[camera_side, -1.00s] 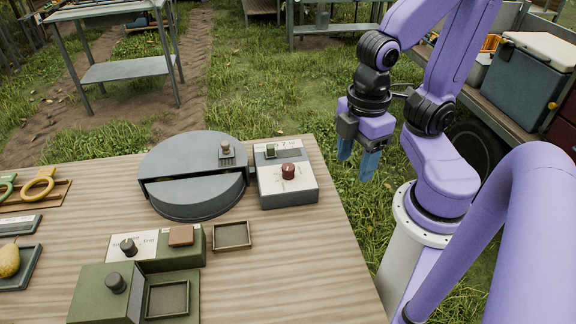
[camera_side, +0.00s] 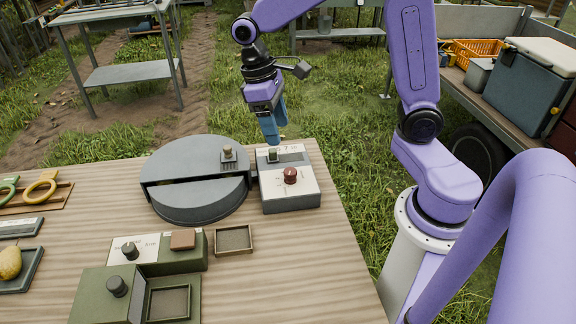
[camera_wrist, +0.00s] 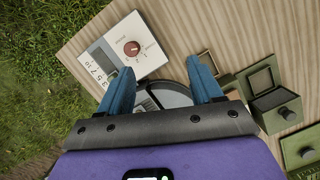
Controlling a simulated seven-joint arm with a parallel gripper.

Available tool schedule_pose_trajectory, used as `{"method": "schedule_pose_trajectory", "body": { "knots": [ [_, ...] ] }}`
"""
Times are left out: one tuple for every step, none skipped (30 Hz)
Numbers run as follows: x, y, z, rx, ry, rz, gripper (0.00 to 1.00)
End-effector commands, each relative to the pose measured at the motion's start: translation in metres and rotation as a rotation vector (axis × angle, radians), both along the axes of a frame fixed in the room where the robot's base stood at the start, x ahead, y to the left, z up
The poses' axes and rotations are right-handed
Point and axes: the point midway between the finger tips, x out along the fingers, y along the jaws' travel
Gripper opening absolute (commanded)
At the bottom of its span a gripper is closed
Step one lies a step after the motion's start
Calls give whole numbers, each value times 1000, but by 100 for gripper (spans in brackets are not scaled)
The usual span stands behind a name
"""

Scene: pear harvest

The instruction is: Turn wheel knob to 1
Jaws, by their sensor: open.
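The wheel knob is a red-brown round knob (camera_side: 290,175) on the white top of a grey box (camera_side: 291,202) at the table's far right. Faint marks surround it. In the wrist view the knob (camera_wrist: 131,48) shows upper left of my fingers, with a printed dial scale beside it; the exact setting is too small to read. My gripper (camera_side: 274,128) has blue fingers pointing down. It is above the far edge of the box, apart from the knob. In the wrist view its two fingers (camera_wrist: 161,85) are spread with nothing between them.
A round grey turntable-like drum (camera_side: 195,205) stands left of the box. Green boxes (camera_side: 105,290) and a small wooden tray (camera_side: 233,238) lie nearer. The table's right front is clear.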

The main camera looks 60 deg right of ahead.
Motion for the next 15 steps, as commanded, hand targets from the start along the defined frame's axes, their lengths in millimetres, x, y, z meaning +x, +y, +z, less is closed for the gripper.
{"method": "schedule_pose_trajectory", "body": {
  "knots": [
    [16, -8, -4, -9, 22, -59, 65],
    [25, -13, -5, -13, 32, -90, 65],
    [35, -21, -8, -19, 48, -134, 65],
    [43, -26, -10, -22, 60, -164, 65],
    [49, -32, -12, -26, 72, -193, 65],
    [58, -40, -14, -29, 85, -230, 65],
    [64, -45, -16, -31, 95, -256, 65],
    [69, -50, -17, -32, 104, -279, 65],
    [74, -57, -20, -34, 115, -306, 65],
    [78, -61, -21, -35, 123, -324, 65],
    [81, -65, -22, -36, 129, -340, 65],
    [84, -69, -23, -36, 134, -357, 65],
    [86, -72, -24, -36, 139, -367, 65],
    [87, -73, -25, -37, 143, -375, 65],
    [88, -75, -26, -38, 146, -382, 65]
  ]
}}
